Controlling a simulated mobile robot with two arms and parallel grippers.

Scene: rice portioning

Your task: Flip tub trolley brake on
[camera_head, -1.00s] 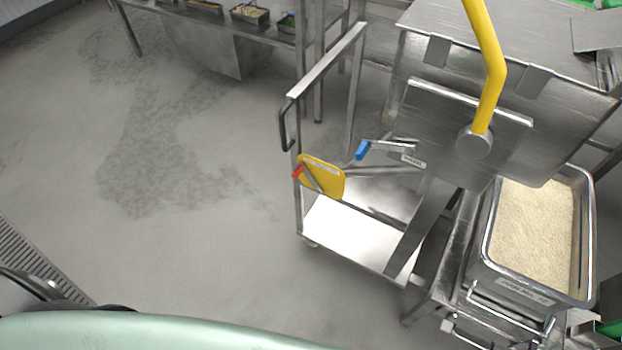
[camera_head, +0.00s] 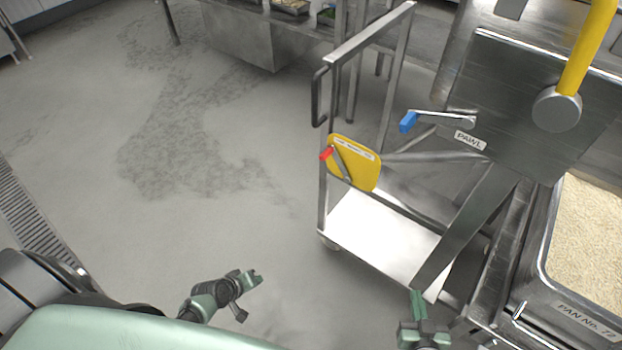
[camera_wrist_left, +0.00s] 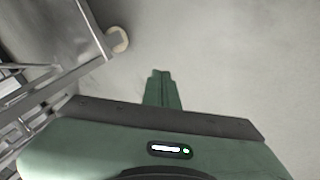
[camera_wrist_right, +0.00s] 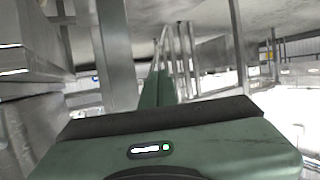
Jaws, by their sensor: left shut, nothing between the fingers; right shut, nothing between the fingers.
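The tub trolley (camera_head: 385,235) is a steel frame with a low white-lit shelf. On its upright sits a yellow plate (camera_head: 362,172) bearing a small lever with a red tip (camera_head: 326,153). The lever slants across the plate, its red end at the upper left. My left gripper (camera_head: 255,277) is shut and empty over the floor, left of and below the trolley; its fingers show together in the left wrist view (camera_wrist_left: 161,75). My right gripper (camera_head: 417,297) is shut and empty at the trolley's front edge; its fingers also show in the right wrist view (camera_wrist_right: 158,72).
A blue-tipped lever (camera_head: 408,121) marked PAWL and a thick yellow bar (camera_head: 588,45) stand on the steel machine. A pan of rice (camera_head: 585,318) is at the right. A caster (camera_wrist_left: 118,40) shows in the left wrist view. The floor (camera_head: 200,210) at left is clear.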

